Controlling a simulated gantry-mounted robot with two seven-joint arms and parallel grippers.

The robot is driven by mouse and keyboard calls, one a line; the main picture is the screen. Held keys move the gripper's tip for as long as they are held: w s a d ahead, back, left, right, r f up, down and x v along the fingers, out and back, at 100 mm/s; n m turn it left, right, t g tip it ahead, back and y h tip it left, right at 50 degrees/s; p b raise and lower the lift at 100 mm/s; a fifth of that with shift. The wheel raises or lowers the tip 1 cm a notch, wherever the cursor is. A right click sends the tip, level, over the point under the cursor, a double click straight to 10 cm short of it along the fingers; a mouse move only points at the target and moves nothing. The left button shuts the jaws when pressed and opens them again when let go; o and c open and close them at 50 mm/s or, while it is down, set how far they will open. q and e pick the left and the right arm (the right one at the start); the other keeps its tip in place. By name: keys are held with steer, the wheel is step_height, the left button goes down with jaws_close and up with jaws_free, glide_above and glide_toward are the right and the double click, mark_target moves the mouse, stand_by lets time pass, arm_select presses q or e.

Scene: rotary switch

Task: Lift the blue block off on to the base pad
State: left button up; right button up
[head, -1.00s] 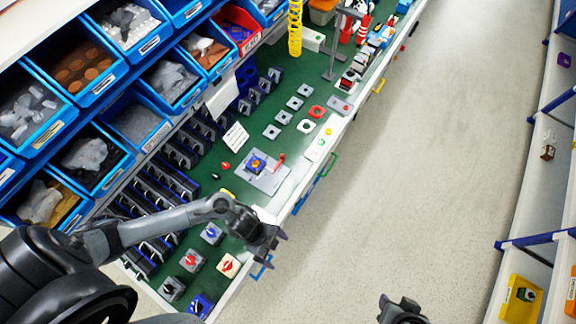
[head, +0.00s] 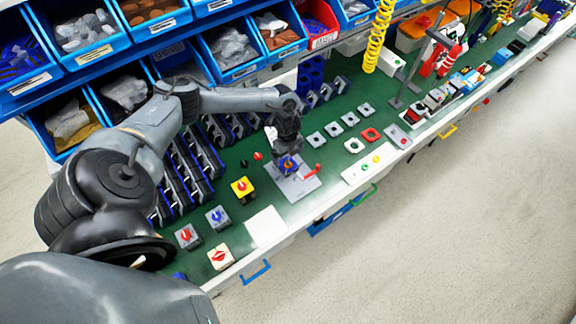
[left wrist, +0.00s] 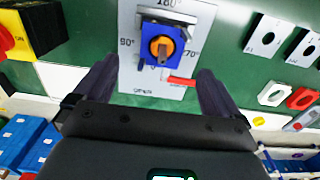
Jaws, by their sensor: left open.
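The blue block (head: 289,166) sits on a grey dial plate (head: 302,188) on the green bench. In the left wrist view the blue block (left wrist: 147,49) has an orange ring and a brown knob in its middle, with a grey piece along its far edge. My left gripper (head: 287,154) points down over it and hides part of it. In the left wrist view its two fingers (left wrist: 157,85) are apart, with the block ahead between them and not gripped. A plain white square pad (head: 266,226), perhaps the base pad, lies near the front edge. My right gripper is not in view.
A red lever (head: 313,172) sticks out beside the block. A yellow switch block (head: 243,188) stands to the left. Several square plates lie to the right. Blue bins (head: 233,50) hang above the bench's back.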

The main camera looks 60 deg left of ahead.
mark_target(288, 159)
arm_select(q)
steer(key=shift+w+a+f, duration=0.1)
steer(key=shift+f, duration=1.55)
steer(key=shift+a+f, duration=0.1)
steer(key=shift+f, duration=1.55)
steer(key=shift+c, duration=0.3)
steer(key=c, duration=1.2)
